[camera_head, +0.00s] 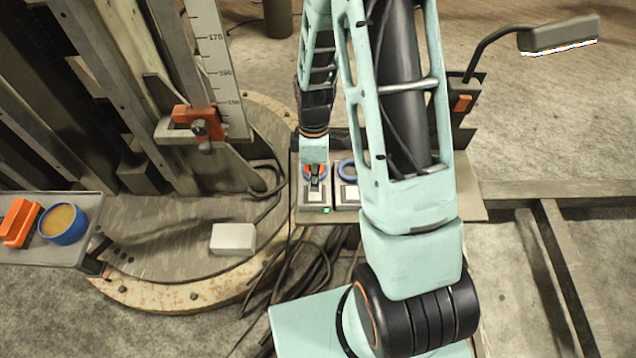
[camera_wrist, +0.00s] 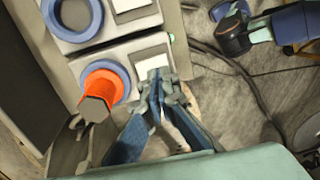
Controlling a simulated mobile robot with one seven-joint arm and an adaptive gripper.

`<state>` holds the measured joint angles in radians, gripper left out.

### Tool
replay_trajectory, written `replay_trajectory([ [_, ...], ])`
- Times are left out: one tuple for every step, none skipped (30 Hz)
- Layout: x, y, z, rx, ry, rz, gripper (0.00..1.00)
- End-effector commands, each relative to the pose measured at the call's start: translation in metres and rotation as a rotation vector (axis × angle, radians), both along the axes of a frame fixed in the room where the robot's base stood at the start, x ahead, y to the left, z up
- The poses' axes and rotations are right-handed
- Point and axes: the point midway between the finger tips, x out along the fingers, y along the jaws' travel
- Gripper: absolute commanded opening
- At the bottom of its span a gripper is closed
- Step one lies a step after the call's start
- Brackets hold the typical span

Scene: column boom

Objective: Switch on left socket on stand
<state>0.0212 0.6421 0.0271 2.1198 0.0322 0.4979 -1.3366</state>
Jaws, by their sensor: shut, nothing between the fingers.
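The left socket (camera_head: 316,203) is a grey box on the stand (camera_head: 470,200). In the wrist view its blue ring (camera_wrist: 124,78) has an orange plug (camera_wrist: 98,90) in it, beside a white switch (camera_wrist: 150,58). A small green light (camera_head: 327,210) glows at its corner and also shows in the wrist view (camera_wrist: 172,37). The right socket (camera_head: 347,195) has an empty blue ring and a white switch. My gripper (camera_wrist: 160,78) is shut and empty, its fingertips at the left socket's switch, covering part of it. I cannot tell whether they touch it.
A lamp (camera_head: 558,36) on a bent arm stands at the right. A tray (camera_head: 60,256) at the left carries an orange object (camera_head: 18,222) and a blue cup (camera_head: 62,224). A white box (camera_head: 233,238) and loose cables (camera_head: 285,265) lie near the stand.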

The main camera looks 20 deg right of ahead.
Motion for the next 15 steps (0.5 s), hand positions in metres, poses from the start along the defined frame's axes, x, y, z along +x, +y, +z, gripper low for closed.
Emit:
replay_trajectory([
  [0.002, 0.003, 0.015, 0.001, -0.002, 0.002, 0.00],
  [0.003, 0.005, 0.020, 0.000, -0.001, 0.001, 0.00],
  [0.003, 0.007, 0.026, 0.000, -0.002, -0.001, 0.00],
  [0.003, 0.006, 0.030, 0.001, -0.004, -0.002, 0.00],
  [0.002, 0.006, 0.035, 0.001, -0.004, -0.002, 0.00],
  [0.000, 0.006, 0.043, 0.000, -0.004, -0.001, 0.00],
  [0.000, 0.007, 0.049, 0.001, -0.004, -0.001, 0.00],
  [-0.001, 0.007, 0.056, 0.001, -0.004, -0.001, 0.00],
  [-0.002, 0.007, 0.063, 0.000, -0.004, -0.002, 0.00],
  [-0.003, 0.007, 0.069, 0.000, -0.004, -0.002, 0.00],
  [-0.003, 0.007, 0.074, 0.000, -0.004, -0.002, 0.00],
  [-0.004, 0.007, 0.081, 0.000, -0.004, -0.002, 0.00],
  [-0.005, 0.007, 0.086, 0.000, -0.003, -0.002, 0.00],
  [-0.006, 0.008, 0.090, 0.000, -0.003, -0.002, 0.00],
  [-0.006, 0.008, 0.096, -0.001, -0.002, -0.001, 0.00],
])
